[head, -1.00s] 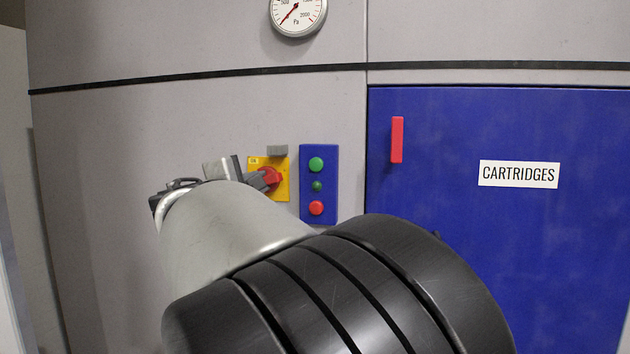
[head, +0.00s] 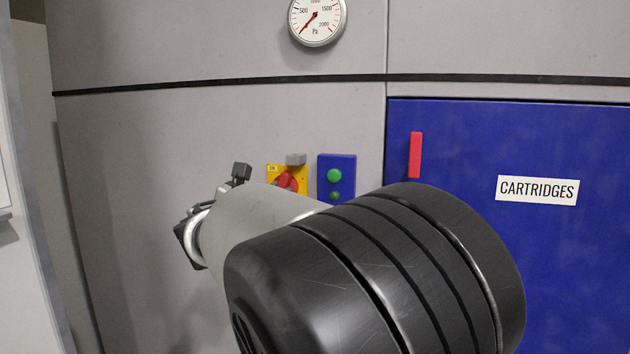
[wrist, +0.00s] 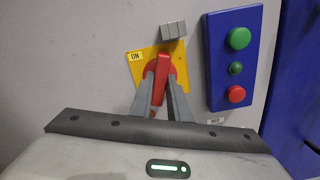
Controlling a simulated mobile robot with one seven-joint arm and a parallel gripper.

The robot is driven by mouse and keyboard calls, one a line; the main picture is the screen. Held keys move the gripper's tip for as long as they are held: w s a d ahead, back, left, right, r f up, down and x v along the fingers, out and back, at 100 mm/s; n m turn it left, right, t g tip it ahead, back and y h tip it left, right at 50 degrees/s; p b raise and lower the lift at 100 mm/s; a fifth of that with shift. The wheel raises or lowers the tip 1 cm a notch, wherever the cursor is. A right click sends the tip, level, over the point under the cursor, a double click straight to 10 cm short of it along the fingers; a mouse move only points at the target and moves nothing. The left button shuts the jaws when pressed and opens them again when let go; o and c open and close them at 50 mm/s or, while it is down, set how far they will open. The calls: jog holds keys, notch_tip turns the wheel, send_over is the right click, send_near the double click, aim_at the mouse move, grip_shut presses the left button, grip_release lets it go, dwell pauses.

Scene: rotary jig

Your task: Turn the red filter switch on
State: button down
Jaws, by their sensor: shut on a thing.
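The red filter switch (wrist: 161,67) sits on a yellow plate with an "ON" label at its upper left. In the wrist view its handle stands close to upright, leaning slightly. My gripper (wrist: 161,85) has its two grey fingers on either side of the red handle and is shut on it. In the head view the red switch (head: 287,181) on its yellow plate (head: 272,172) shows above my arm. My arm hides its lower part and the fingers there.
A blue button box (wrist: 231,58) with green and red buttons is close on the right of the switch. A small grey block (wrist: 174,30) juts out above the plate. Further right is a blue cartridges door (head: 450,150) with a red handle (head: 415,155). A gauge (head: 317,20) is above.

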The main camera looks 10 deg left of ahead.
jog(key=shift+r+n+p, duration=0.15)
jog(key=shift+n+p, duration=1.65)
jog(key=shift+n, duration=0.4)
jog(key=c, duration=1.7)
grip_release()
jog(key=s, duration=0.5)
jog(key=s+a, duration=0.1)
jog(key=s, duration=1.1)
jog(key=shift+s+a, duration=0.15)
